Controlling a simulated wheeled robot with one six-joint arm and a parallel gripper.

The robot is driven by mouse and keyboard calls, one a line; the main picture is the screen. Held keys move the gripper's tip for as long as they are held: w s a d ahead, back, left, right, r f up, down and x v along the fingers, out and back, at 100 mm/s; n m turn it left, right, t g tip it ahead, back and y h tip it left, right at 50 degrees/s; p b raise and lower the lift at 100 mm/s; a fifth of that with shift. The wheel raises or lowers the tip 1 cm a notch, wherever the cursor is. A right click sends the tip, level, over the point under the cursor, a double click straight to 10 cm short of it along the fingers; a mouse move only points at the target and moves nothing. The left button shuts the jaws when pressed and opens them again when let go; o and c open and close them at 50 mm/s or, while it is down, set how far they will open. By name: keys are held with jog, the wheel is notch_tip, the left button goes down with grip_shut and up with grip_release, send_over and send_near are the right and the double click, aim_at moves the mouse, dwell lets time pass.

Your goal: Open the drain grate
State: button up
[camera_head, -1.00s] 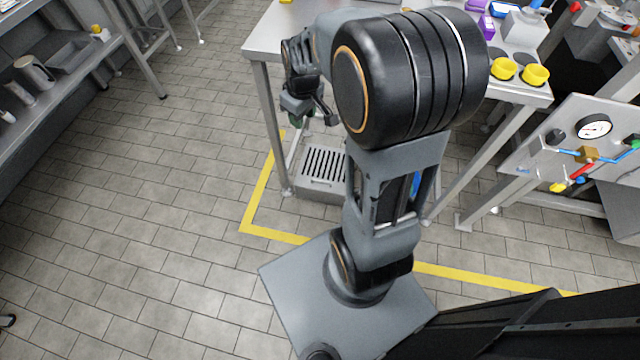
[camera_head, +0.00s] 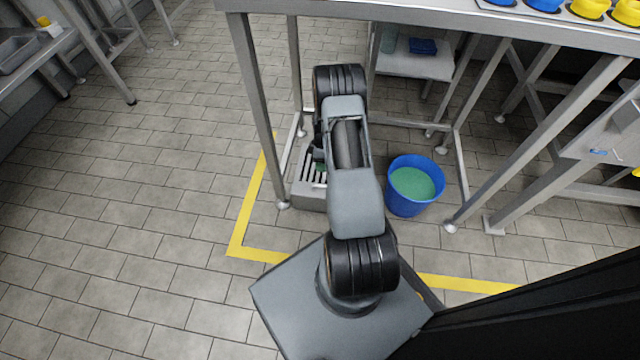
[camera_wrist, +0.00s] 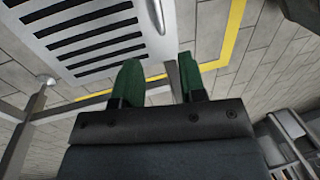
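The drain grate (camera_head: 304,174) is a light metal slotted plate on a low grey block under the table, partly hidden by my arm in the head view. In the wrist view the slotted grate (camera_wrist: 85,30) fills the upper left, with a rounded metal handle (camera_wrist: 157,14) near its edge. My gripper (camera_wrist: 158,78) has two green fingers standing apart with nothing between them. The fingers point toward the handle and appear short of it.
A blue bucket (camera_head: 409,188) of green liquid stands right of the grate. Metal table legs (camera_head: 258,110) rise around it, under the tabletop (camera_head: 420,22). A yellow floor line (camera_head: 243,215) runs left and in front. The tiled floor at left is clear.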

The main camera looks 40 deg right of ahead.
jog(key=b, duration=0.4)
send_over(322, 183)
jog(key=s+a, duration=0.2)
jog(key=s, duration=0.1)
notch_tip(322, 183, down, 11)
jog(key=shift+w+r, duration=0.1)
jog(key=shift+r, duration=0.05)
grip_shut()
